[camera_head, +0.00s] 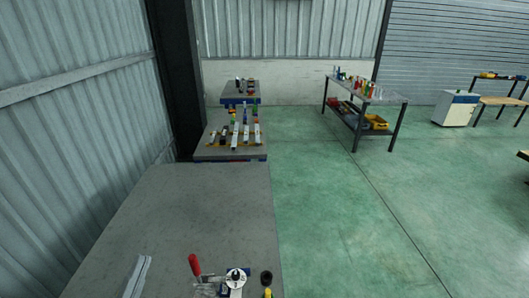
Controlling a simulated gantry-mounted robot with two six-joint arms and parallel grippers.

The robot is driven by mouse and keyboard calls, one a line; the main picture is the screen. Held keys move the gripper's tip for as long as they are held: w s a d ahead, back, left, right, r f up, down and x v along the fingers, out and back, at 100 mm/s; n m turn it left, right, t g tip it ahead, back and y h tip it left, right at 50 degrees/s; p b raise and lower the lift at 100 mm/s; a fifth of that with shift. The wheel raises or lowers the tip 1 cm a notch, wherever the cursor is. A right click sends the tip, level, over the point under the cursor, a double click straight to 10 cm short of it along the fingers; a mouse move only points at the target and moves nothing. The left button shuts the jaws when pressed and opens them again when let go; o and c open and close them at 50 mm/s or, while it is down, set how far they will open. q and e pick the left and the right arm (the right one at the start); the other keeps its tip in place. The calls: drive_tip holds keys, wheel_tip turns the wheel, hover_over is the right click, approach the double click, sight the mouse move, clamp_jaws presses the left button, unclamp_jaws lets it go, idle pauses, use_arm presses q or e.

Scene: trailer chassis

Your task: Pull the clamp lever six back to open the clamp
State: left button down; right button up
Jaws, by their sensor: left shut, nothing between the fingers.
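A red clamp lever handle (194,265) stands up, tilted slightly, near the front edge of the grey table; no number is readable, so I cannot tell if it is lever six. The metal clamp base below it is small and partly cut off by the bottom edge of the picture. My left gripper (236,279) shows small at the bottom, white with dark and blue parts, to the right of the red handle and apart from it. It is shut and empty; its fingertips are hard to make out. My right gripper is not in view.
A black round piece (267,277) and a yellow piece (267,293) sit at the table's right edge. A metal bar (137,276) lies at left. The grey tabletop (190,215) is otherwise clear. Farther tables hold several colored items; a corrugated wall (70,130) stands close at left.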

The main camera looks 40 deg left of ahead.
use_arm(q)
drive_tip(key=w+r+n+y+b, duration=0.4)
drive_tip(key=w+r+n, duration=0.4)
drive_tip(key=r+n, duration=0.35)
drive_tip(key=w+d+r+m+t+h+b, duration=0.1)
drive_tip(key=w+d+r+t+h, duration=0.1)
drive_tip(key=d+r+h, duration=0.45)
drive_tip(key=w+d+r+m+t+h+b, duration=0.25)
drive_tip(key=d+r+h, duration=0.25)
drive_tip(key=d+h, duration=0.25)
wheel_tip(320, 180, up, 26)
drive_tip(key=d+h+p, duration=0.1)
drive_tip(key=p, duration=2.5)
drive_tip(key=shift+s+d, duration=0.3)
drive_tip(key=shift+d, duration=0.1)
